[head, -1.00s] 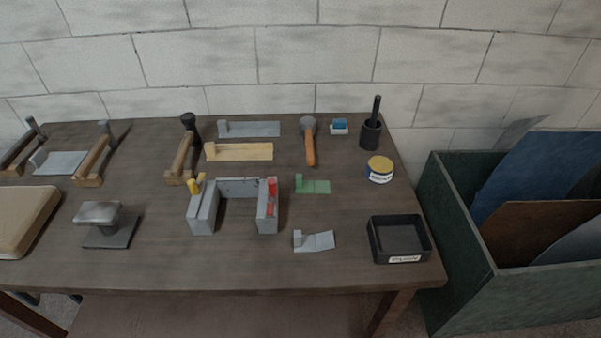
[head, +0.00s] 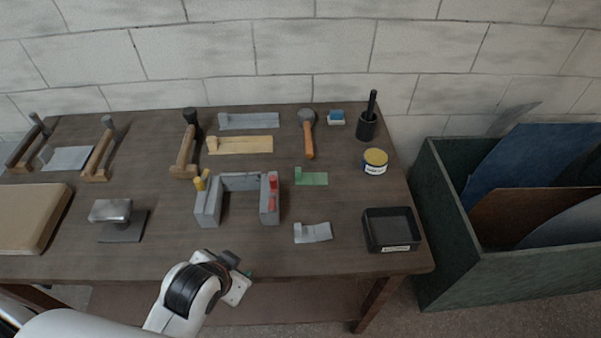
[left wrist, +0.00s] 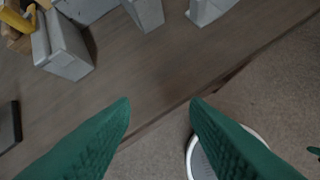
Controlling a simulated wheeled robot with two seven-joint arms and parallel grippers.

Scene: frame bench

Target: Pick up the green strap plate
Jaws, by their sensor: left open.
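The green strap plate (head: 312,178) lies flat on the bench, with a small raised block at its left end. It is right of the grey U-shaped fixture (head: 208,207) and above the grey strap plate (head: 313,233). My left gripper (head: 240,279) is at the bench's front edge, below and left of the green plate and well apart from it. In the left wrist view its two green fingers (left wrist: 160,108) are spread with nothing between them. The green plate does not show in that view.
A black tray (head: 392,230) stands at the bench's front right and a yellow-and-blue tin (head: 375,161) behind it. A hammer (head: 308,135) and a wooden strap plate (head: 240,145) lie behind the green plate. Bare bench surrounds the green plate closely.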

